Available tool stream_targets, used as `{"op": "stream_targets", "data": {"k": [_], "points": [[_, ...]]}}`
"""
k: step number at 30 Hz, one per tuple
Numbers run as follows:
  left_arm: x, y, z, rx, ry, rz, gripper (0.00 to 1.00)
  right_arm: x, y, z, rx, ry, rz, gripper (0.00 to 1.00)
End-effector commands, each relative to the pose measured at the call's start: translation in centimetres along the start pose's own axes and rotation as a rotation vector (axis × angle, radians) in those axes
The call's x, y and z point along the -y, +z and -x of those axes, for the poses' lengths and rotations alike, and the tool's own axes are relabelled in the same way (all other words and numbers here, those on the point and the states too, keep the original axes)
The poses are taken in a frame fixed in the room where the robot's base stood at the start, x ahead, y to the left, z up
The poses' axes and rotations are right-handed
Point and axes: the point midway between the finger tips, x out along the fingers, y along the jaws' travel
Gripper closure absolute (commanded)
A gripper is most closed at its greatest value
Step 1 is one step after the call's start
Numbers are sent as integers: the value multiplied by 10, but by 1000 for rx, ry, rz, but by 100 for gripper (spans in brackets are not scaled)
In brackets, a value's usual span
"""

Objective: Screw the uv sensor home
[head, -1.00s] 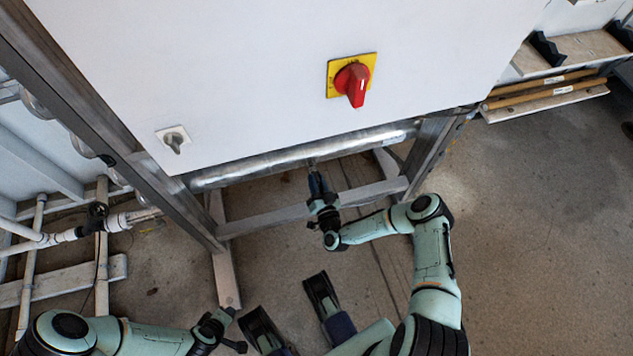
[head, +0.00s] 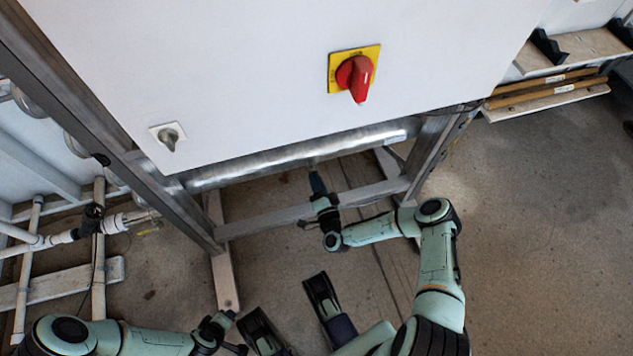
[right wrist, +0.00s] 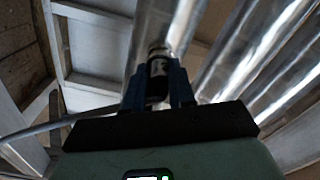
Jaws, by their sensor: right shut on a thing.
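The uv sensor is a dark cylinder with a pale label, seen in the right wrist view (right wrist: 157,80). Its upper end meets the underside of a shiny steel tube (right wrist: 172,25); how deep it sits in the thread I cannot tell. My right gripper (right wrist: 157,92) is shut on the sensor, one blue finger on each side. In the head view my right gripper (head: 317,184) points up at the steel tube (head: 290,160) under the white cabinet, and the sensor is mostly hidden. My left gripper (head: 236,331) is open and empty, low at the left, away from the tube.
The white cabinet (head: 250,75) carries a red and yellow switch (head: 355,75) and a small grey knob (head: 169,137). A metal frame bar (head: 280,213) runs close to my right gripper. White pipes (head: 60,238) stand at the left. Floor at the right is clear.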

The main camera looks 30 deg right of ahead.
Motion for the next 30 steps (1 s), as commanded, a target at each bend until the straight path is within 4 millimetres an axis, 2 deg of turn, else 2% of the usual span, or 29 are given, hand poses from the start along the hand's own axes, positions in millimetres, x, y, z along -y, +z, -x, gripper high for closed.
{"op": "stream_targets", "data": {"k": [7,15,18,30], "points": [[0,0,-1,0,0,0,57,-4,-2,1,-4,8,-28,100],[3,1,-14,1,-1,0,57,-6,-2,2,-8,9,-363,100],[3,1,-15,1,-1,0,57,-6,-2,2,-6,10,-429,100],[4,0,-17,1,-1,0,57,-7,-2,2,-7,13,-494,100]]}}
